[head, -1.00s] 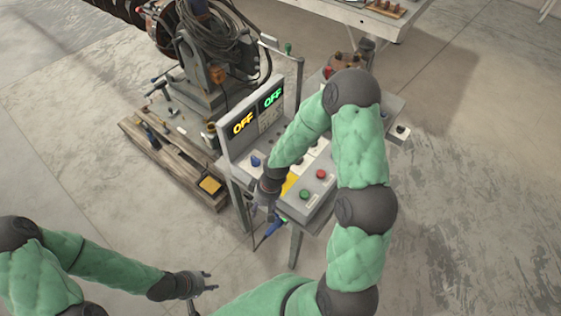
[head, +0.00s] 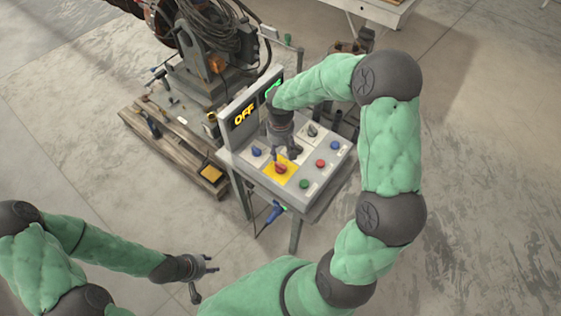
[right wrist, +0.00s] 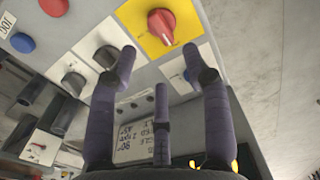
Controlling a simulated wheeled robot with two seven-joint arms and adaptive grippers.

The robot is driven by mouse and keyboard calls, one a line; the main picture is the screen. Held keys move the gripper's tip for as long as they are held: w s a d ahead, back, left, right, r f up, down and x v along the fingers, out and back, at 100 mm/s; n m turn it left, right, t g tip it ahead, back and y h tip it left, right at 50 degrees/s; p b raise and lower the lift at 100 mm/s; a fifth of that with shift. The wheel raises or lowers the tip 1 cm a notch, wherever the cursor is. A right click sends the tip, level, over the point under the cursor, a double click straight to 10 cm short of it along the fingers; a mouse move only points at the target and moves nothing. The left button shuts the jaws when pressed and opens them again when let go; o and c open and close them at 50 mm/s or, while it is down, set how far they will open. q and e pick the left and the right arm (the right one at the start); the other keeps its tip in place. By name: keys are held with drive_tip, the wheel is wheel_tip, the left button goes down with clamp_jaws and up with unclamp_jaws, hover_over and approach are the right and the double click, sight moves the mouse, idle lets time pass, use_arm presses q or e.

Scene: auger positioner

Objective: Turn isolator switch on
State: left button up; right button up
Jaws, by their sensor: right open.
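The isolator switch, a red rotary knob (head: 281,169) on a yellow plate, sits on the sloped grey control panel (head: 322,187). It also shows near the top of the right wrist view as a red knob (right wrist: 161,25). Its handle looks turned slightly off straight. My right gripper (head: 284,154) is over the panel beside the yellow plate. In the right wrist view its fingers (right wrist: 159,62) are spread and empty, short of the knob. My left gripper (head: 210,264) is low at the left, away from the panel, with its fingers apart and empty.
Around the switch are a green button (head: 304,184), a red button (head: 320,163), blue buttons (head: 337,146) and black knobs (head: 312,131). The upright display (head: 244,115) reads OFF in yellow; my arm partly covers the green readout. A machine on a wooden pallet (head: 170,150) stands left.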

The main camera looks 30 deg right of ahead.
sight(280, 163)
wheel_tip(280, 163, down, 8)
drive_tip(key=shift+r+b, duration=0.1)
drive_tip(key=shift+b, duration=0.35)
clamp_jaws()
